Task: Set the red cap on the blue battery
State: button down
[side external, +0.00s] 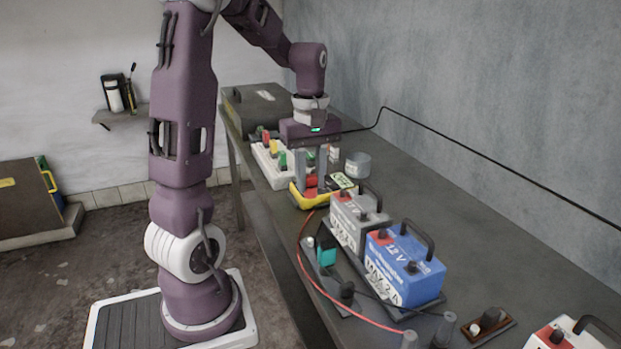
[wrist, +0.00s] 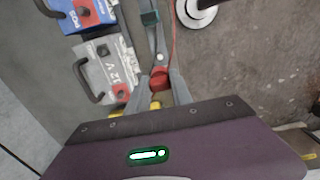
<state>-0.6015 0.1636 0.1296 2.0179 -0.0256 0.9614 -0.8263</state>
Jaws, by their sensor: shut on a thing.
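My gripper (side external: 311,187) is shut on the red cap (wrist: 159,78), which sits between its fingertips in the wrist view. In the side external view the cap is low between the fingers, above or near a yellow-edged item (side external: 299,200); contact with it cannot be told. The blue battery (side external: 404,268) stands upright on the bench, nearer the side camera than my gripper, with a black handle, a red patch and terminals on top. Part of it shows at the top left of the wrist view (wrist: 92,14).
A grey battery (side external: 350,222) with a handle stands between my gripper and the blue battery. A white rack (side external: 265,165) with coloured pieces and a grey tin (side external: 357,165) are near my gripper. A red cable (side external: 303,262) runs along the front edge. The bench (side external: 480,215) behind the batteries is clear.

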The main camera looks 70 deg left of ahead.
jog(key=w+d+r+m, duration=0.1)
jog(key=w+d+m, duration=0.3)
jog(key=w+d, duration=0.25)
jog(key=m, duration=0.2)
send_over(383, 230)
jog(key=shift+r, duration=0.35)
jog(key=shift+f, duration=2)
jog(key=shift+f, duration=1.4)
jog(key=c, duration=1.1)
grip_release()
jog(key=shift+o, duration=0.2)
